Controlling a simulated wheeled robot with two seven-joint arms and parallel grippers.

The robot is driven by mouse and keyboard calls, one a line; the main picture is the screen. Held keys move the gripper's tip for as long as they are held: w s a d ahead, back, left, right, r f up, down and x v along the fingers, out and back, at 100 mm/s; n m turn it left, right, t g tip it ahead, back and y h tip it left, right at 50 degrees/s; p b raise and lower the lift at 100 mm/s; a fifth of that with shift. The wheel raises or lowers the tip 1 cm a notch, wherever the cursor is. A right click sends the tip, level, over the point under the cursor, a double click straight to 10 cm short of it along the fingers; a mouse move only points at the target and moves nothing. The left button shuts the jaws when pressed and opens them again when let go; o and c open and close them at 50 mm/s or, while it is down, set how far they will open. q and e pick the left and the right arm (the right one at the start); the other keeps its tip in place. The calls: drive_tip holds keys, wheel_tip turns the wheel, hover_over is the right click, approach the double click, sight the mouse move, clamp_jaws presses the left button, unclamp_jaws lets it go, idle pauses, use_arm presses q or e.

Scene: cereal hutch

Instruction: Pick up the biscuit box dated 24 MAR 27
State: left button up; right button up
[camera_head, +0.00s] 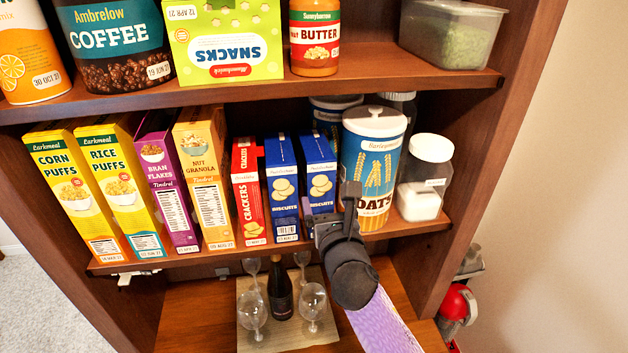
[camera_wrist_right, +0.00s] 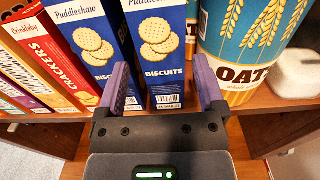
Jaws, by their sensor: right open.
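Two blue biscuit boxes stand side by side on the middle shelf. The left biscuit box (camera_head: 282,185) has a date label low on its front, too small to read surely. The right biscuit box (camera_head: 319,177) is partly covered by my right gripper (camera_head: 329,205). In the right wrist view, my right gripper (camera_wrist_right: 160,80) is open and empty, with its fingers either side of the right biscuit box's (camera_wrist_right: 160,42) lower front. The left finger overlaps the edge of the left biscuit box (camera_wrist_right: 92,42). The right box's label appears to end in MAR 27; its day is unclear. My left gripper is not in view.
A red crackers box (camera_head: 246,185) stands left of the biscuits, and an oats canister (camera_head: 371,165) close on the right. Several cereal boxes fill the shelf's left. Glasses and a dark bottle (camera_head: 281,293) stand below. The shelf above holds a coffee tub (camera_head: 115,40) and snacks.

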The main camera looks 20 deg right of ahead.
sight(322, 187)
drive_tip(key=x, duration=0.5)
drive_tip(key=shift+w+d+r, duration=0.1)
drive_tip(key=shift+w+r, duration=0.05)
drive_tip(key=shift+w, duration=0.2)
drive_tip(key=shift+s, duration=0.1)
drive_tip(key=shift+r, duration=0.1)
clamp_jaws()
